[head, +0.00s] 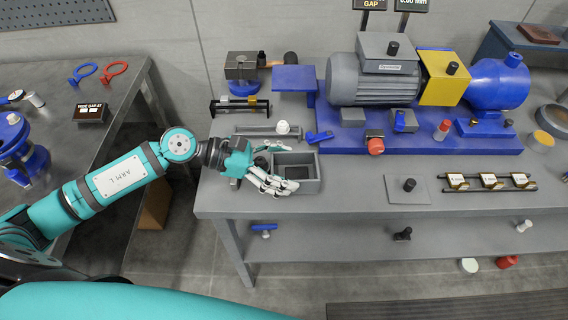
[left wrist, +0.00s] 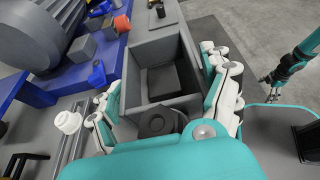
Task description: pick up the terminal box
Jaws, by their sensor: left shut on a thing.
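An open grey box (head: 318,176) stands at the front left of the bench, with a dark block inside. In the left wrist view the open box (left wrist: 128,75) lies between the fingers, with a round black part at its near end. My left gripper (head: 270,177) has white fingers along its sides and is shut on it; it also shows in the left wrist view (left wrist: 165,105). A closed grey box (head: 372,47) with a black knob sits on top of the motor. No label tells which one is the terminal box.
The motor (head: 352,85), yellow guard (head: 435,88) and blue pump (head: 495,84) stand on a blue base behind. A rail holder (head: 240,106) and a white knob (head: 283,127) are behind the gripper. A plate (head: 395,194) lies to the right. Bare bench lies between.

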